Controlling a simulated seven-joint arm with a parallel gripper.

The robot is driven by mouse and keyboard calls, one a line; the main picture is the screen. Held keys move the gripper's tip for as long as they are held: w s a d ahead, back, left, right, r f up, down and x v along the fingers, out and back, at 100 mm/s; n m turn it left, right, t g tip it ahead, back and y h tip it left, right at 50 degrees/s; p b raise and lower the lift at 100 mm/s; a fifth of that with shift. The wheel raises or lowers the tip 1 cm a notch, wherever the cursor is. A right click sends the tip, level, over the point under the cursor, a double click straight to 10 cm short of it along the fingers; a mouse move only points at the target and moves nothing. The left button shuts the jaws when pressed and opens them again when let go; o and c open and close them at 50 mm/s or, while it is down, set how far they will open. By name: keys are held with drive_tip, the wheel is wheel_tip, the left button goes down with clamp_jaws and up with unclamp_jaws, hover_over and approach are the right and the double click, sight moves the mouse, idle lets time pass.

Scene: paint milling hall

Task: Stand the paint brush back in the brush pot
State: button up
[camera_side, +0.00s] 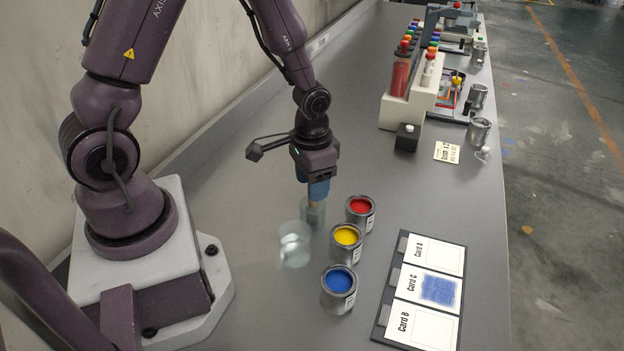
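My gripper (314,191) points down just above a small greyish pot (313,215), which looks like the brush pot. A short tan piece (313,204), likely part of the paint brush, shows between the blue fingers and the pot rim. The fingers hide the rest of it. I cannot tell whether the fingers press on the brush or stand apart around it, nor whether the brush touches the pot floor. A clear glass jar (294,246) stands close in front of the pot.
Open cans of red (360,207), yellow (346,236) and blue (340,281) paint stand right of the pot and jar. A card holder (383,313) lies further right; Card C (438,290) bears a blue patch. A bottle rack (393,108) stands further back. The bench left of my gripper is clear.

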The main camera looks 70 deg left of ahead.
wheel_tip(320, 180, up, 13)
idle(0.6)
drive_tip(key=shift+s, duration=0.15)
idle(0.5)
drive_tip(key=s+d+r+t, duration=0.2)
drive_tip(key=s+r, duration=0.3)
drive_tip(key=r, duration=0.1)
drive_tip(key=s+d+r+t, duration=0.3)
drive_tip(key=s+r, duration=0.2)
drive_tip(key=r, duration=0.1)
drive_tip(key=shift+s+r+t, duration=0.2)
drive_tip(key=shift+r+t, duration=0.1)
idle(0.3)
